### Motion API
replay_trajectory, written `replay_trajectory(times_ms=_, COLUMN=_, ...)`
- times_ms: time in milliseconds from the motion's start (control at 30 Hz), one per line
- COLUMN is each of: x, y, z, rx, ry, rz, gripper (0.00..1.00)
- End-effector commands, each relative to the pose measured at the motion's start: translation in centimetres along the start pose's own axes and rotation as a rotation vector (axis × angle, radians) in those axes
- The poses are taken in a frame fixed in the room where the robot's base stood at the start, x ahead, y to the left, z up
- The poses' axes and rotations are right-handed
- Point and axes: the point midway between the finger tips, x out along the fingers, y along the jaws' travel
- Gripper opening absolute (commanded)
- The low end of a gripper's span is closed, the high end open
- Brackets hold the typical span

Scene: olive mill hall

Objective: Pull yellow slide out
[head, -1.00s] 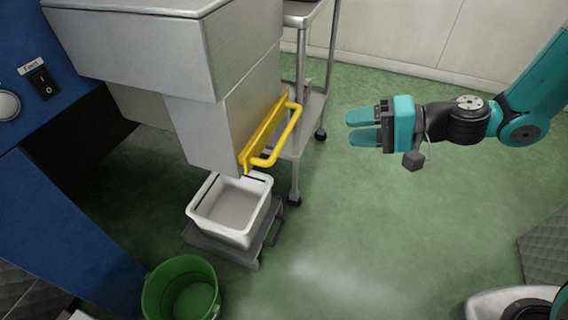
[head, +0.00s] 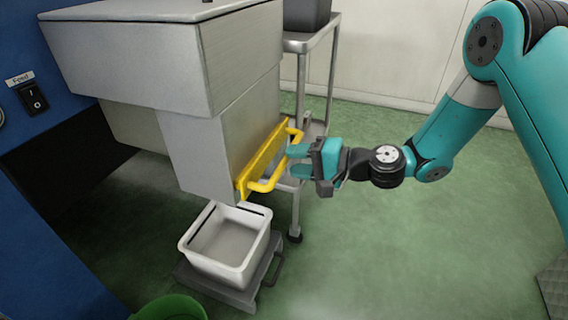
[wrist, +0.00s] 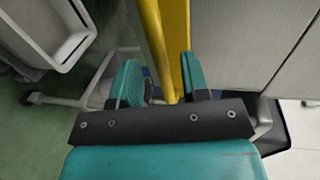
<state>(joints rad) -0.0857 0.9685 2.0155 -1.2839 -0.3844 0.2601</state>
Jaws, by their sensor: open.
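The yellow slide (head: 262,160) is a flat plate with a bar handle on the lower right side of the grey metal hopper (head: 215,130). My gripper (head: 294,160) is open at the handle, its teal fingers pointing left toward the plate. In the wrist view the yellow handle bar (wrist: 153,40) runs down between the two open fingers (wrist: 158,85). Whether either finger touches the bar I cannot tell. The slide plate sits against the hopper wall.
A white bin (head: 228,245) stands on a grey wheeled dolly (head: 215,288) below the hopper. A green bucket (head: 172,308) is at the bottom edge. A metal trolley (head: 301,100) stands just behind the handle. Green floor is open to the right.

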Motion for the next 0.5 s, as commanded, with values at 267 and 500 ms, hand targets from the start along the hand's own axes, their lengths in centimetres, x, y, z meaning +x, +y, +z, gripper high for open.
replay_trajectory(times_ms=267, x=3.0, y=0.1, z=0.0, rx=-0.001, ry=-0.001, rz=0.001, gripper=0.42)
replay_trajectory(times_ms=500, x=3.2, y=0.0, z=0.0, rx=0.0, ry=0.0, rz=0.0, gripper=0.42)
